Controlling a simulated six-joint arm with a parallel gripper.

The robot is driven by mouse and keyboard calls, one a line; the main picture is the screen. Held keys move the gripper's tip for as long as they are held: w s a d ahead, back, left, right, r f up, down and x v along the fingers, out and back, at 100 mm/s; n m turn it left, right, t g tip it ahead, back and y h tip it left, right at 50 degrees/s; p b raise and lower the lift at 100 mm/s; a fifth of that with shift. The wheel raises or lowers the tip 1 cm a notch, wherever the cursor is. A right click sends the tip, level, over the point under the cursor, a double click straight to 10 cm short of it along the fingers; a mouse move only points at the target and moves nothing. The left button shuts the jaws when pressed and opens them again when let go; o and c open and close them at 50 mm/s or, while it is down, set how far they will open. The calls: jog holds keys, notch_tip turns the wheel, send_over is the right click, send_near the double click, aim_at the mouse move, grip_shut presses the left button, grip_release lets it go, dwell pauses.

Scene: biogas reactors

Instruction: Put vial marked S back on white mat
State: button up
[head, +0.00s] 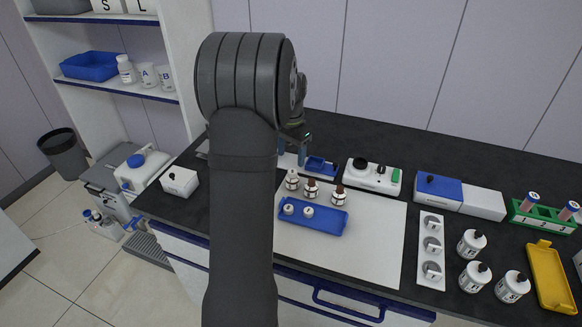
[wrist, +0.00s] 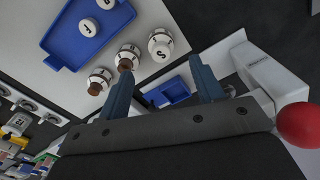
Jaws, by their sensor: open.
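The vial marked S (wrist: 160,45) stands upright on the white mat (wrist: 185,18), close to the mat's edge, in the wrist view. In the head view, the white-capped vial (head: 291,179) at the mat's back left appears to be the same one. My gripper (wrist: 160,66) is open, with nothing held between its fingers. The S vial shows just beyond the fingertips, apart from them. In the head view, my arm hides most of the gripper; a finger (head: 304,148) shows behind the mat (head: 375,235).
Two brown-topped vials (head: 311,188) (head: 338,195) stand beside the S vial. A blue tray (head: 318,225) on the mat holds two white-capped vials. A small blue holder (head: 318,165) and a white device with knobs (head: 372,177) stand behind the mat. The mat's right part is clear.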

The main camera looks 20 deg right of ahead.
aim_at(291, 173)
jog(key=shift+r, duration=1.6)
notch_tip(291, 173, down, 13)
jog(key=shift+r, duration=2.4)
